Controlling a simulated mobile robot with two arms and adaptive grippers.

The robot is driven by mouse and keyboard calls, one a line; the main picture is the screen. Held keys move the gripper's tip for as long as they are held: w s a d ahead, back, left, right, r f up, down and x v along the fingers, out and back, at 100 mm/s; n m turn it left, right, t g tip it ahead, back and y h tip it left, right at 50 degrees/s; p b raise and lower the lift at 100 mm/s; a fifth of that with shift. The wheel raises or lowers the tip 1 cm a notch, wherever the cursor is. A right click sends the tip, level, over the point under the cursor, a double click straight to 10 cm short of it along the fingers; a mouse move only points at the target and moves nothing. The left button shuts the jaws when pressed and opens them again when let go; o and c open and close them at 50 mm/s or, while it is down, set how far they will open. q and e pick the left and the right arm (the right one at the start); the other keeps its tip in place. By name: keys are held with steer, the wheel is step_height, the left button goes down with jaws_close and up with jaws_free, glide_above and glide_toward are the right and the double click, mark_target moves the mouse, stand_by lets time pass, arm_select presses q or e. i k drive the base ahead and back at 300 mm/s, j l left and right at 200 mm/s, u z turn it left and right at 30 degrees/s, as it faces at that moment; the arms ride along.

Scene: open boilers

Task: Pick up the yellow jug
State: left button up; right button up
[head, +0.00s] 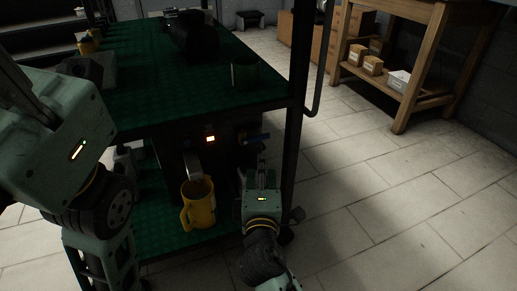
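The yellow jug (199,208) stands upright on the green lower shelf (165,238) of the cart, with its handle on the left side. My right gripper (264,168) is to the right of the jug, apart from it, pointing away from me at the cart's right side. Its fingers are dark and small, so I cannot tell whether they are open or shut. My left gripper (18,95) is large and close at the left edge, away from the jug. Its fingers are dark and partly cut off, and their state is unclear.
A black post (293,130) rises right of my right gripper. Tiled floor on the right is clear.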

mark_target(201, 206)
steer(key=k+j, duration=0.1)
steer(key=k, duration=0.65)
steer(key=k+j, duration=0.1)
steer(key=k, duration=0.65)
